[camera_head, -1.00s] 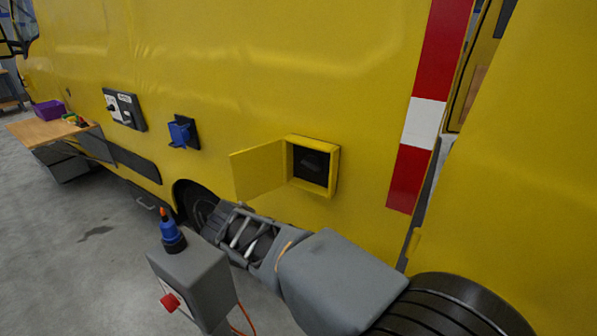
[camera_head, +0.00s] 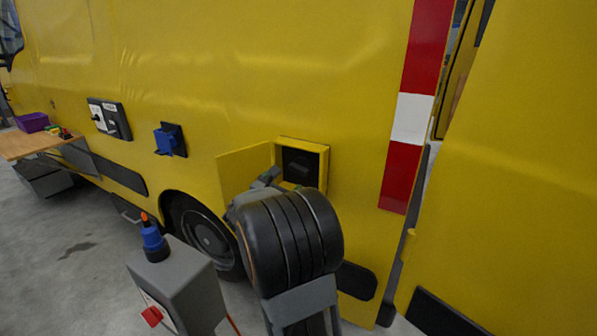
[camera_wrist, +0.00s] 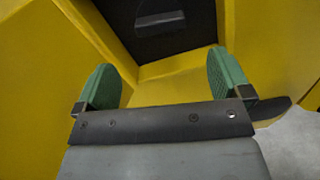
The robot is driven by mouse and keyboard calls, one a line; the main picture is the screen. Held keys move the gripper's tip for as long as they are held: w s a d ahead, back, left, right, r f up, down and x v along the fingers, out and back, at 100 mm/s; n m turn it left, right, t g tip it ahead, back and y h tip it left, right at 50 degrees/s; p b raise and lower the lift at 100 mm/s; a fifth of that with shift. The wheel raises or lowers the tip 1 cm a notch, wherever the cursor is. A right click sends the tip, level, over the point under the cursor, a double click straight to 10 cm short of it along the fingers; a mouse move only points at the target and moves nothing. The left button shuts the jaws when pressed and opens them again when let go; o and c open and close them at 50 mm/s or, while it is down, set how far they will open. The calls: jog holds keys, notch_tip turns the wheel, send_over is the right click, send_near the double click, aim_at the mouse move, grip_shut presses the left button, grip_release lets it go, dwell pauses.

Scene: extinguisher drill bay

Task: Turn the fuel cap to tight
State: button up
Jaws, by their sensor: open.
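The fuel cap (camera_head: 299,168) is dark and sits in a black recess inside a yellow box on the vehicle's side. The box's yellow door (camera_head: 238,172) stands open to the left. In the wrist view the cap (camera_wrist: 160,22) shows at the top as a dark bar-like grip, ahead of the fingers. My gripper (camera_wrist: 162,82) is open and empty, its two green fingers wide apart, just in front of the box's lower edge and apart from the cap. In the head view my arm hides most of the gripper and the box's lower left.
A blue holder (camera_head: 168,140) and a switch panel (camera_head: 109,119) are on the vehicle's side to the left. A grey pedestal (camera_head: 180,285) with a red button stands at the front left. A wooden table (camera_head: 28,143) holds a purple bin (camera_head: 32,122).

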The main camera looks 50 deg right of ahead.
aim_at(296, 172)
jog(key=p+x, duration=0.1)
jog(key=x, duration=0.8)
jog(key=shift+d, duration=0.3)
jog(key=c, duration=0.9)
jog(key=shift+f+b, duration=0.1)
jog(key=shift+b, duration=0.25)
